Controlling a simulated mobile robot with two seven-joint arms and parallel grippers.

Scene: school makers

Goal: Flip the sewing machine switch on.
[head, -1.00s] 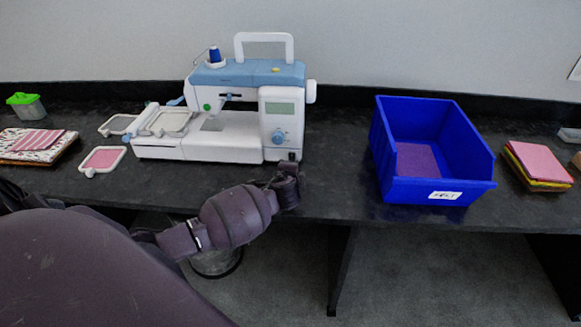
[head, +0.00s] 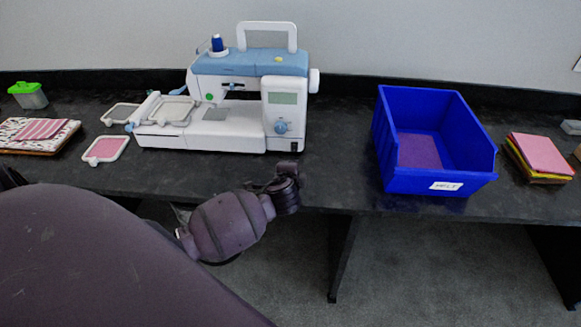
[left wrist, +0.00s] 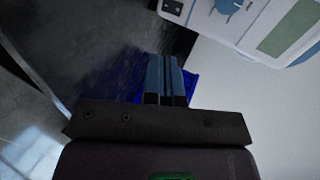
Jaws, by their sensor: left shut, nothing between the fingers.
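The sewing machine (head: 240,105) is white with a blue top and stands on the dark table in the head view. A small black patch, likely its switch (head: 294,146), sits low on its front right corner; I cannot tell its position. Part of the machine, with its dial and green screen (left wrist: 287,30), shows at the top right of the left wrist view. My left gripper (left wrist: 166,62) is shut and empty. In the head view its dark end (head: 285,170) is at the table's front edge, in front of the machine's right corner and apart from it. My right gripper is out of view.
A blue bin (head: 480,185) stands right of the machine, with fabric stacks (head: 540,155) beyond it. Hoops (head: 105,149), fabric (head: 30,134) and a green-lidded container (head: 28,95) lie left. The table is bare between machine and bin.

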